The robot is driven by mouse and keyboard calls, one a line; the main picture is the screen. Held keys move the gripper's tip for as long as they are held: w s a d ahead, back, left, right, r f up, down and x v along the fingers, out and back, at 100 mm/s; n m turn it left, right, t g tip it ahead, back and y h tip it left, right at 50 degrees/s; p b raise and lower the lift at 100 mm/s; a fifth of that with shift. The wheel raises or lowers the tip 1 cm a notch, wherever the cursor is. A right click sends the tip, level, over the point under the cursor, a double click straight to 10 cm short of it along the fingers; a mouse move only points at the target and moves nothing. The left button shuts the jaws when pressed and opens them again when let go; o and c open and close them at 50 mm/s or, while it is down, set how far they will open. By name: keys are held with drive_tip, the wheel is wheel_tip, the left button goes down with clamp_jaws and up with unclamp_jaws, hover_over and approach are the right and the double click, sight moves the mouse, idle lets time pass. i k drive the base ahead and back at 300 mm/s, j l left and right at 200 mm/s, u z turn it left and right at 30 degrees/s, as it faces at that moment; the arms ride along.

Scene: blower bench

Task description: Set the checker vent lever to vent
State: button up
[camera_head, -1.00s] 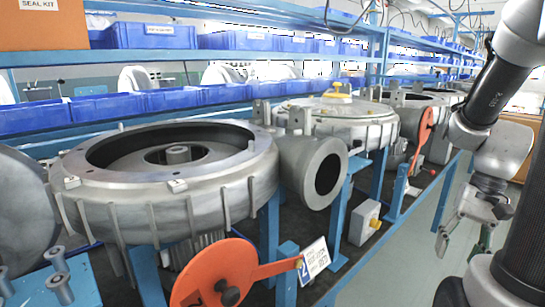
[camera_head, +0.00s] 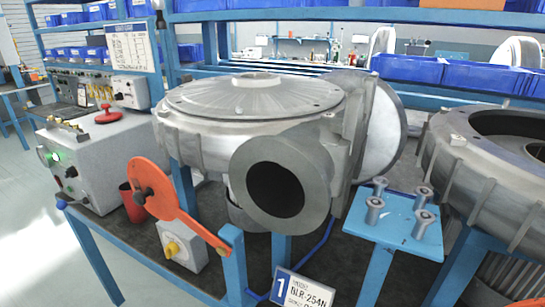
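A grey box-shaped unit (camera_head: 105,160), which looks like the checker, stands at the left end of the bench. Its left face has a lit green light (camera_head: 54,157), a gauge (camera_head: 43,154) and dark knobs (camera_head: 70,172). A red handle (camera_head: 108,114) sits on its top, beside brass fittings (camera_head: 66,124). A small blue-tipped part (camera_head: 62,204) shows at its lower front corner. I cannot tell which of these is the vent lever, nor its setting. My gripper is outside the view.
A large grey blower (camera_head: 255,100) fills the middle of the bench. An orange lever plate (camera_head: 165,200) and a yellow-knobbed switch box (camera_head: 181,245) are at its front. A blue bracket with bolts (camera_head: 395,222) and a second blower (camera_head: 490,170) are right. Floor (camera_head: 45,250) is clear at left.

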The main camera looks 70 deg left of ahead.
sight(61, 204)
drive_tip(key=k+l+u, duration=0.2)
drive_tip(key=u, duration=2.4)
drive_tip(key=i+l+u, duration=0.1)
drive_tip(key=u, duration=0.4)
drive_tip(key=l+u, duration=0.2)
drive_tip(key=u, duration=0.25)
drive_tip(key=i+l+u, duration=0.15)
drive_tip(key=i+u, duration=0.2)
drive_tip(key=i, duration=0.6)
